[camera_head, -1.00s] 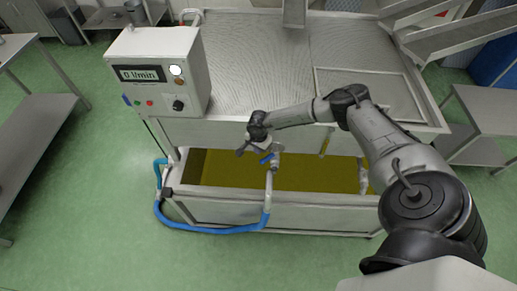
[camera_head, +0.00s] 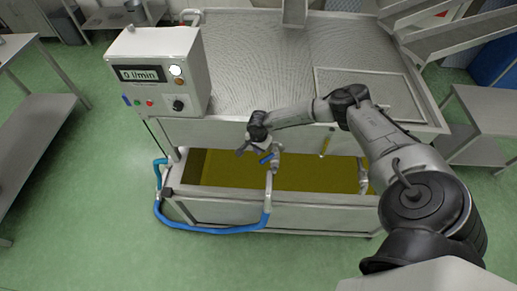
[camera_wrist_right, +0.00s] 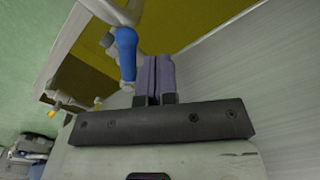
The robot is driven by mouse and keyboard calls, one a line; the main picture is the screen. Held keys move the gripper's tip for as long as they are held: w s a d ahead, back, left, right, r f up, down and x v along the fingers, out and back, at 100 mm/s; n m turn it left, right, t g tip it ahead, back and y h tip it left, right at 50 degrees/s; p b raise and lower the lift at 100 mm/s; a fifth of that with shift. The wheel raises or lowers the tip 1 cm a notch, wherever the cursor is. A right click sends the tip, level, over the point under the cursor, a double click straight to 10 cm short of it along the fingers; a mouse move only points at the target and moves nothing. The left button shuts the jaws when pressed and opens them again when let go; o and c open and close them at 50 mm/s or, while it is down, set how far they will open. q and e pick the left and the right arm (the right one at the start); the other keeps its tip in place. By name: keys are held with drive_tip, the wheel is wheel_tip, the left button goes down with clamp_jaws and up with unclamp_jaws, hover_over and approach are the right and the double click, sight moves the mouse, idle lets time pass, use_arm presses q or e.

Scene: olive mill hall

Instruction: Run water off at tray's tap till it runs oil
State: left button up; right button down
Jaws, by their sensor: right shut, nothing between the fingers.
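The tray (camera_head: 320,212) is a long steel trough under the machine, holding olive-yellow liquid (camera_head: 310,175). At its front a pale upright pipe carries a tap with a blue lever (camera_head: 266,157). My right gripper (camera_head: 264,152) is shut and empty beside this lever. In the right wrist view its closed fingers (camera_wrist_right: 157,76) sit just right of the blue lever (camera_wrist_right: 126,50); whether they touch it I cannot tell. No running stream is visible at the tap. My left gripper is in neither view.
A control box (camera_head: 185,65) at the left reads 0 l/min. A blue hose (camera_head: 215,229) loops along the tray's front to the pipe. Another pipe fitting (camera_head: 363,178) stands at the tray's right end. Steel tables flank the machine; the green floor in front is clear.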

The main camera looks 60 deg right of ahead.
sight(269, 157)
wheel_tip(269, 157, down, 3)
drive_tip(key=b, duration=0.3)
drive_tip(key=shift+f, duration=0.2)
drive_tip(key=shift+s+a, duration=0.1)
drive_tip(key=shift+s, duration=0.05)
drive_tip(key=shift+s+a+p, duration=0.15)
drive_tip(key=shift+s+p, duration=0.2)
drive_tip(key=shift+p, duration=0.15)
